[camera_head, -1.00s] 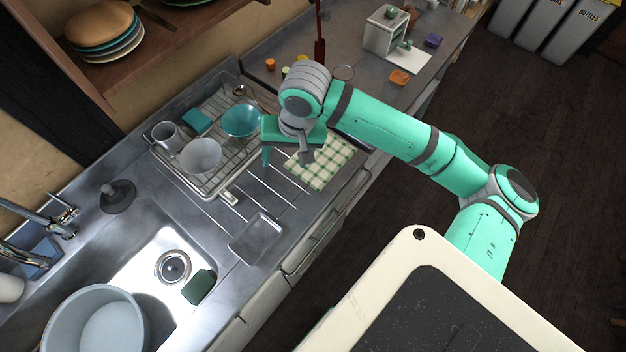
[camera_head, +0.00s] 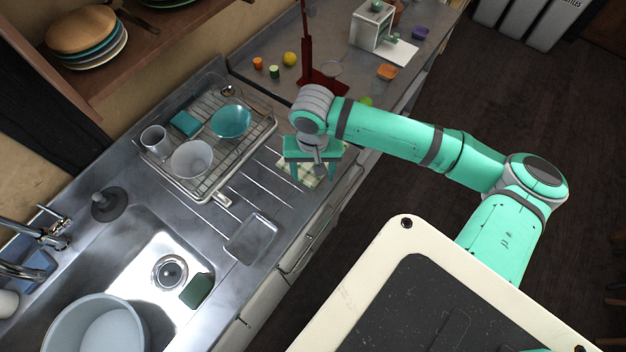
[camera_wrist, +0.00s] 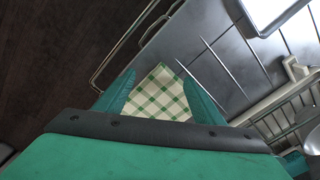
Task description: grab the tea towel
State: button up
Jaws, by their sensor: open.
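The tea towel (camera_head: 311,179) is green and cream checked cloth. It lies on the metal counter near its front edge, to the right of the dish rack, and is mostly hidden by my gripper in the head view. My gripper (camera_head: 313,177) is above it, pointing down, open and empty. In the wrist view the towel (camera_wrist: 160,97) shows between the two teal fingers (camera_wrist: 158,92), lying flat, with its lower part hidden behind the gripper body. I cannot tell whether the fingertips touch the cloth.
The dish rack (camera_head: 205,190) holds a mug (camera_head: 155,141), a white bowl (camera_head: 192,159) and a teal bowl (camera_head: 231,121). A dark red stand (camera_head: 318,82) is behind my gripper. The sink (camera_head: 140,258) holds a large grey basin (camera_head: 95,325). Drawer handles line the counter front.

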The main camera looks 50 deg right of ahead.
jog(key=shift+f, duration=1.4)
jog(key=shift+s+f, duration=0.1)
grip_shut()
notch_tip(320, 180, up, 12)
jog(key=shift+r, duration=0.2)
notch_tip(320, 180, up, 9)
send_over(314, 183)
dwell(0.3)
